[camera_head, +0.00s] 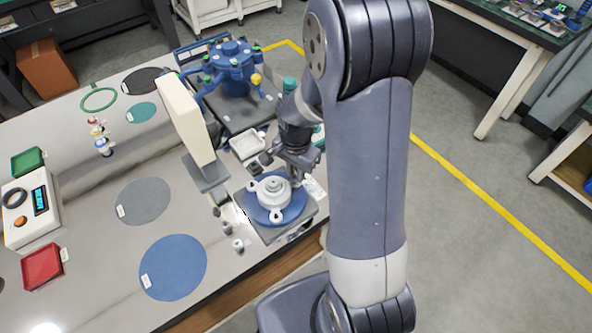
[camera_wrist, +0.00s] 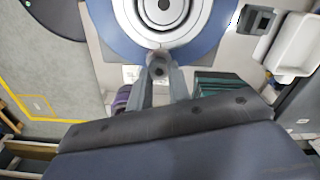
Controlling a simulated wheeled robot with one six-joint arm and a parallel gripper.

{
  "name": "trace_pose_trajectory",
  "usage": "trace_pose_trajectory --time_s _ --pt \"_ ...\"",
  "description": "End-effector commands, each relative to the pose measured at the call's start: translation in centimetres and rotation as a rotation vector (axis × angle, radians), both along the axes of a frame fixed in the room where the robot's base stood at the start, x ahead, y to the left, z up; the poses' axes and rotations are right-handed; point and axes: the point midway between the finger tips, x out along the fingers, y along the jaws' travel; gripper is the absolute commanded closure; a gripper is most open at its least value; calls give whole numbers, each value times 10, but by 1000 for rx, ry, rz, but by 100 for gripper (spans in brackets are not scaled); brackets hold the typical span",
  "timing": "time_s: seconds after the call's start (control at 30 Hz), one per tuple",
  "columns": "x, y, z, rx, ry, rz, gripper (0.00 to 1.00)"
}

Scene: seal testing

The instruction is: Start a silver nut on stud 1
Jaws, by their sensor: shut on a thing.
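A pale round fixture with lugs (camera_head: 273,191) sits on a blue disc (camera_head: 253,207) at the bench's near right edge. In the wrist view its pale ringed body (camera_wrist: 165,12) is at the top, on the blue disc (camera_wrist: 112,30). My gripper (camera_head: 297,163) is low over the far side of the fixture. In the wrist view my gripper (camera_wrist: 157,76) is shut on a small grey nut (camera_wrist: 157,67) with a dark hole, at the fixture's rim. The stud under the nut is hidden, and I cannot tell whether they touch.
Several small grey metal pieces (camera_head: 238,245) stand left of the fixture. A tall cream panel (camera_head: 186,120) rises behind them. A white tray (camera_head: 247,145) and a blue multi-armed stand (camera_head: 234,66) lie farther back. The blue mat (camera_head: 173,268) is clear.

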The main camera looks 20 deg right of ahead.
Motion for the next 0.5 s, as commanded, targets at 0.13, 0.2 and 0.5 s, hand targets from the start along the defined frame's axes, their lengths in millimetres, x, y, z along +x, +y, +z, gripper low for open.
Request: trace_pose_trajectory --time_s 0.13,0.2,0.5 --pt "-3 0 -3 0 9 -80 100" --pt "-3 0 -3 0 9 -158 100" --pt "-2 0 -1 0 5 -167 59"
